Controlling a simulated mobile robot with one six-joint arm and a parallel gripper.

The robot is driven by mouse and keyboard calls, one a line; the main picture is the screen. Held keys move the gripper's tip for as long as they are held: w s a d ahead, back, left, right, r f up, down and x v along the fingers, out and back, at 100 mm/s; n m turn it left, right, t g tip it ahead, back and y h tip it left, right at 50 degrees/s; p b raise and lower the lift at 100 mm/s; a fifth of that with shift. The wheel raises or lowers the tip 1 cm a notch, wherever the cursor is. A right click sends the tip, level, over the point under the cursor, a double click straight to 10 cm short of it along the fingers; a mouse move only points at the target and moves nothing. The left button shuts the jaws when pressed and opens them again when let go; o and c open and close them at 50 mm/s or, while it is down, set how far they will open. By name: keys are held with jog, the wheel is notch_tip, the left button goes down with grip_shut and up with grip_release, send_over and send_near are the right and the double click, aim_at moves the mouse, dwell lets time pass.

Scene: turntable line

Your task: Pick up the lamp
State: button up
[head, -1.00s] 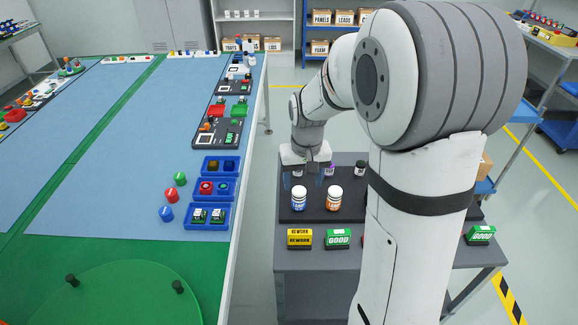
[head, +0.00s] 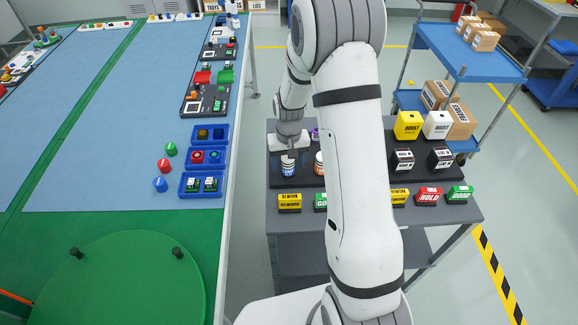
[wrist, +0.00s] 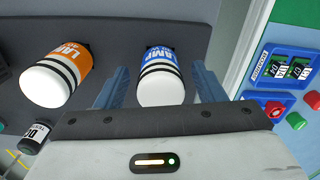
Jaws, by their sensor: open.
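A white lamp with a blue label (wrist: 160,75) lies between the two finger pads of my gripper (wrist: 160,68) in the wrist view. The jaws are open, with a gap visible on both sides of it. In the head view, the blue-labelled lamp (head: 288,167) stands on the dark tray (head: 278,181), just below my gripper (head: 289,153). A second lamp with an orange label (wrist: 57,72) is to the left in the wrist view. In the head view, my arm partly hides the orange lamp (head: 319,164).
Yellow REWORK (head: 290,202) and other sign blocks line the table's front. Blue bins (head: 201,184) stand on the long table to the left. Boxes (head: 437,125) stand at the right.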

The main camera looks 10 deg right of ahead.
jog(key=shift+f, duration=0.1)
jog(key=c, duration=1.1)
jog(key=shift+c, duration=0.2)
